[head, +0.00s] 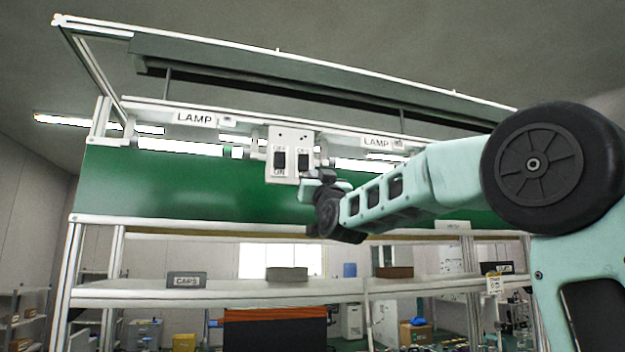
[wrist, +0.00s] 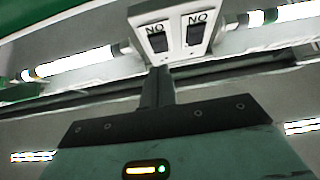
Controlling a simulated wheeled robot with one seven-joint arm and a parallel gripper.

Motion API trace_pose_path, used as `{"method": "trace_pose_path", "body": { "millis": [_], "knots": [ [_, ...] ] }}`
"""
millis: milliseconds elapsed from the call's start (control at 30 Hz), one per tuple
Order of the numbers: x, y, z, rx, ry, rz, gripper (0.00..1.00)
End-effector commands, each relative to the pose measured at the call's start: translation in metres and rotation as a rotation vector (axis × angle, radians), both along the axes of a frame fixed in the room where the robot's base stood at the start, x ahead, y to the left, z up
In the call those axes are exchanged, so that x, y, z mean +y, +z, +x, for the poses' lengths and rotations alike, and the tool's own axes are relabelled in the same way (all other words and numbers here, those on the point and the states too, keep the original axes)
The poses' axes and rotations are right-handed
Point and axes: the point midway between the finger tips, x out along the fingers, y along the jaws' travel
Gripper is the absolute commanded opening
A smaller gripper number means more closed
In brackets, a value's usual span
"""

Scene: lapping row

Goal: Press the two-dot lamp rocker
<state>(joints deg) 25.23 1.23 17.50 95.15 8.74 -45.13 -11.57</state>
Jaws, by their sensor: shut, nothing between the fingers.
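A pale switch box (head: 282,178) hangs under the lamp rail, with two dark rockers marked OFF and ON. The left rocker (head: 280,160) and the right rocker (head: 303,160) sit side by side. Small dark dots show above them, too small to count surely. My gripper (head: 310,182) is shut and empty, at the box's lower right, partly covering the area below the right rocker. In the wrist view the box is upside down; the shut fingertips (wrist: 159,72) are just below the left-hand rocker (wrist: 158,41), with the other rocker (wrist: 194,34) beside it. Contact cannot be told.
LAMP labels (head: 195,119) mark the rail on both sides of the box. Lit tubes (head: 190,148) run beside it. A green panel (head: 180,190) stands behind, and a shelf (head: 220,294) with a CAPS label (head: 186,281) lies below.

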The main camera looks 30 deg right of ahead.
Motion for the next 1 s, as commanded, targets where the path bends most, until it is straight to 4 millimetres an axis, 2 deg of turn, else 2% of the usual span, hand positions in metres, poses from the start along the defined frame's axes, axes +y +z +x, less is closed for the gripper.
{"method": "trace_pose_path", "body": {
  "millis": [33,100,333,1000],
  "knots": [
    [0.002,-0.012,-0.005,0.0,-0.001,-0.001,0.0],
    [0.004,-0.022,-0.012,0.001,0.0,0.0,0.0],
    [0.009,-0.044,-0.03,0.001,0.0,0.0,0.0],
    [0.01,-0.047,-0.035,0.001,-0.001,0.001,0.0]
  ]
}}
